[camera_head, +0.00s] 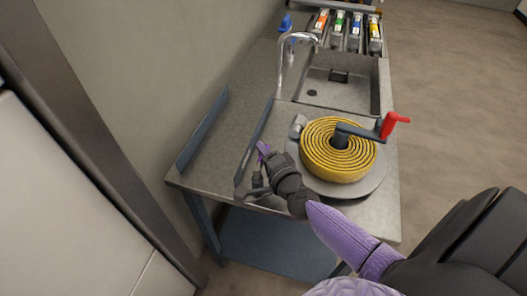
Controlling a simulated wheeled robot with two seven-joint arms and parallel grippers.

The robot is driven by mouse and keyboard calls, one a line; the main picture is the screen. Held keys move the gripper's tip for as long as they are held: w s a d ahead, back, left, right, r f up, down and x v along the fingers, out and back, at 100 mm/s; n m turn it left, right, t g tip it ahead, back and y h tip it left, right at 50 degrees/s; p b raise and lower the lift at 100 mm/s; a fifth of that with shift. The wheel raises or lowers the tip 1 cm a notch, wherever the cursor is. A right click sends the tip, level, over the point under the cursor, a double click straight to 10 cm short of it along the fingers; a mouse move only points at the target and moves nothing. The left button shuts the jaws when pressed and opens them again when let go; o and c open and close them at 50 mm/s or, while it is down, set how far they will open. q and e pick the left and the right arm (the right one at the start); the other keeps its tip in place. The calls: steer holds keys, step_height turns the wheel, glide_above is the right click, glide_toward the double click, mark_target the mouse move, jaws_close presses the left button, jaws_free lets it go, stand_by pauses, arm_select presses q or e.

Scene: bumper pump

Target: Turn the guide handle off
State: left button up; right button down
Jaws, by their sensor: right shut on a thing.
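My right gripper (259,172), on a dark wrist and purple arm from the lower right, is at the near left part of the metal bench. It is shut on a small part there, apparently the guide handle, which the fingers largely hide. Right of it, a yellow coiled hose (321,158) lies on a round grey plate (357,190). A dark crank (357,131) with a red handle (391,123) sits over the coil. A small grey cylinder (298,126) stands at the coil's left edge. My left gripper is out of view.
The metal bench (222,150) runs along a wall on the left. Behind the coil are a curved tap (282,62) and a sink (340,91). Several colour-labelled items (338,27) stand at the far end. The floor (460,110) on the right is clear.

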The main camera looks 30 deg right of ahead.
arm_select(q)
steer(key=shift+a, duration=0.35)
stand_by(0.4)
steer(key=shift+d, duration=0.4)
